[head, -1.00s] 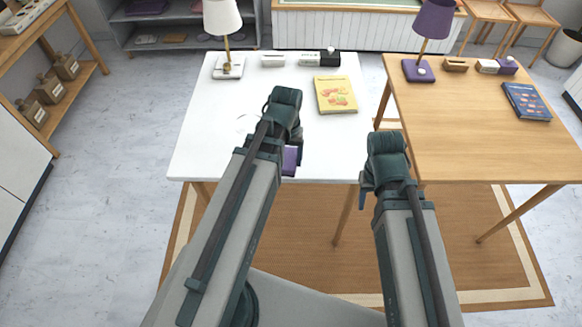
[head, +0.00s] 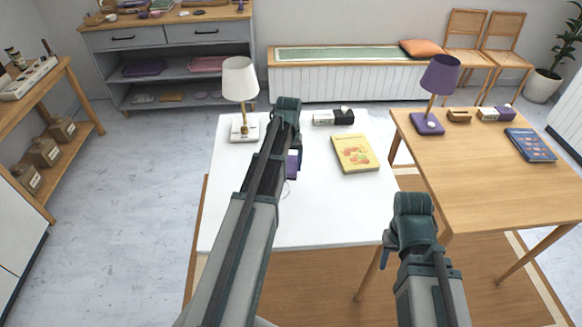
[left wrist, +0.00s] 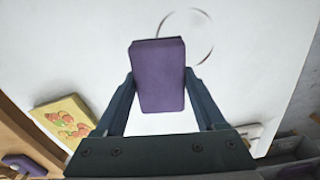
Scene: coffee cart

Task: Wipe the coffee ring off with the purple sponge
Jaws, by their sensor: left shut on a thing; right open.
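The purple sponge (left wrist: 158,75) is held between the fingers of my left gripper (left wrist: 158,92). In the head view a bit of the sponge (head: 293,163) shows beside my left gripper (head: 290,152), over the white table (head: 330,215). The coffee ring (left wrist: 213,42) is a thin, broken brown circle on the white top. In the left wrist view the sponge covers its lower left part; I cannot tell whether they touch. My right gripper (head: 387,256) is open and empty by the white table's front right corner.
On the white table stand a white lamp (head: 240,82), a yellow book (head: 354,153) and a white-and-black box (head: 333,117). The wooden table (head: 470,165) at the right holds a purple lamp (head: 436,84) and a blue book (head: 530,145). The white table's front is clear.

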